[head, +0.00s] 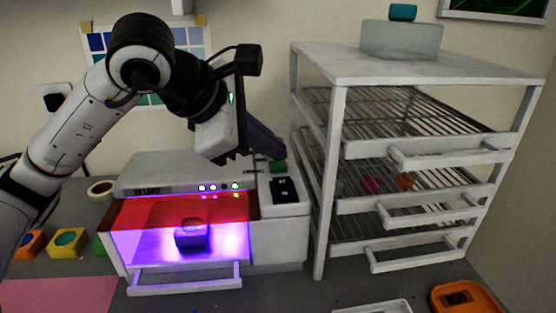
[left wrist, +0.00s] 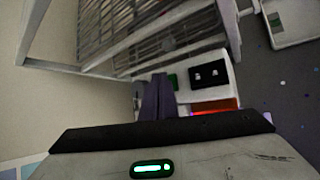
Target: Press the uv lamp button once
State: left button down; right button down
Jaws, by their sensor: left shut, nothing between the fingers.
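The uv lamp (head: 150,180) is a white box with a red front window, lit purple inside, and a dark blue block (head: 192,236) sits in it. On its right-hand section are a green button-like pad (head: 277,167) and a black panel (head: 284,191) with small white marks. The green pad (left wrist: 172,82) and black panel (left wrist: 209,76) also show in the left wrist view. My left gripper (head: 281,153) is shut and empty, its dark fingertips close above the green pad. I cannot tell whether they touch it. The fingers also show in the left wrist view (left wrist: 159,80). My right gripper is out of view.
A white rack (head: 335,190) with wire shelves and handled drawers stands close to the right of the lamp and gripper. A tape roll (head: 101,189) and a yellow mould (head: 67,243) lie at the left. An orange tray (head: 470,297) lies at the front right.

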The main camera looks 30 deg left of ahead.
aim_at(272, 167)
pick_arm(q)
jog(key=shift+r, duration=0.45)
notch_tip(272, 167, up, 5)
jog(key=p, duration=0.4)
dwell(0.8)
